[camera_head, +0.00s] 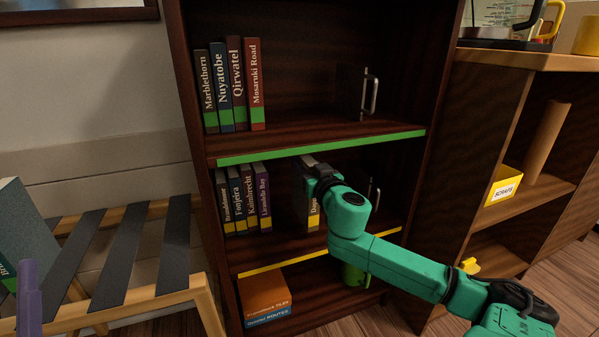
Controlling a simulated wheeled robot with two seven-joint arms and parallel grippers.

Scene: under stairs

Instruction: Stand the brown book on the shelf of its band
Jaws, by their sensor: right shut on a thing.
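The brown book (313,206), its spine partly lettered and with a yellow band near the foot, is upright on the yellow-edged middle shelf (290,262). My right gripper (320,178) is shut on it near its upper part, and the gripper and wrist hide much of its right side. Whether its foot touches the shelf board I cannot tell. A row of several yellow-banded books (243,198) stands to its left, with a gap between.
Green-banded books (232,84) stand on the green-edged shelf (320,147) above. Metal bookends (370,92) stand at right. A slatted bench (130,258) with a teal book (25,228) is at left; a side unit is at right.

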